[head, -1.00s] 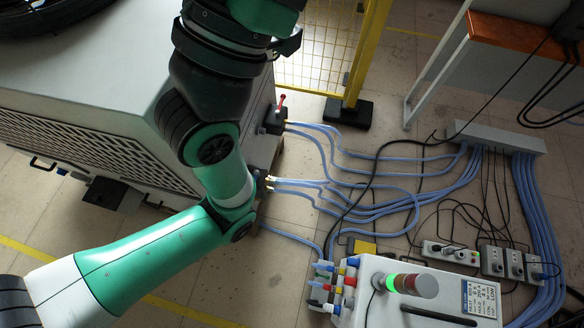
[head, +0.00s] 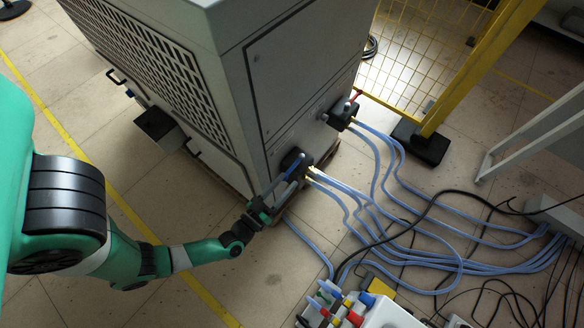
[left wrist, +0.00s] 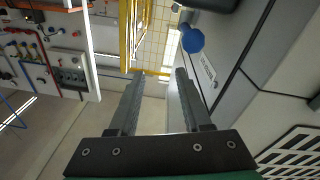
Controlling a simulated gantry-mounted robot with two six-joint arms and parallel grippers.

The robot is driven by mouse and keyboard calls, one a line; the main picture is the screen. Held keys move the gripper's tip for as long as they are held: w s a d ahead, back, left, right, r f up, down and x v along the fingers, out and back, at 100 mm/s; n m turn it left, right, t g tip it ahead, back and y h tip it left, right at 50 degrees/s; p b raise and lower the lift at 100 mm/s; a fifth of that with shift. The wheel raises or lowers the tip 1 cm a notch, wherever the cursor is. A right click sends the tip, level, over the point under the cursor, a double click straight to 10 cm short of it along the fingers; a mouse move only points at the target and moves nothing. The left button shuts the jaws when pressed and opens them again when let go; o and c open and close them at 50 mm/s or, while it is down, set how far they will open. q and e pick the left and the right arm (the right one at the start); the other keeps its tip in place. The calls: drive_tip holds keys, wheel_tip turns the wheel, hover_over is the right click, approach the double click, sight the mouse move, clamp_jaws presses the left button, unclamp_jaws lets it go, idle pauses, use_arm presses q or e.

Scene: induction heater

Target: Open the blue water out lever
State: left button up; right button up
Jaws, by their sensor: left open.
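The blue lever (head: 297,161) stands at the lower pipe fitting on the cabinet's side, near the floor. In the left wrist view its round blue knob (left wrist: 191,39) shows just beyond and slightly right of the fingertips. My left gripper (head: 287,184) reaches in from the left, close below the blue lever. In the left wrist view its two fingers (left wrist: 155,76) are apart with nothing between them. The exact gap between fingers and lever is hard to tell. My right gripper is not in view.
The grey cabinet (head: 292,75) rises right beside the gripper. A red lever (head: 354,97) is on a second fitting farther right. Blue hoses (head: 400,240) run across the floor to the right. A yellow mesh fence (head: 422,55) stands behind. A white control box (head: 392,314) is at the bottom.

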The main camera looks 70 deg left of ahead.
sight(291, 170)
use_arm(q)
drive_tip(key=s+f+g, duration=0.1)
drive_tip(key=s+f, duration=0.4)
drive_tip(key=b+x, duration=0.4)
drive_tip(key=x, duration=0.7)
drive_tip(key=shift+a+r, duration=0.15)
drive_tip(key=shift+a, duration=0.15)
drive_tip(key=shift+w+a+r+b, duration=0.1)
drive_tip(key=shift+w+a+b, duration=0.1)
drive_tip(key=shift+w+b, duration=0.15)
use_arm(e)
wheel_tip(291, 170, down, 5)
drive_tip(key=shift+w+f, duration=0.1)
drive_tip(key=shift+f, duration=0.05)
use_arm(q)
clamp_jaws()
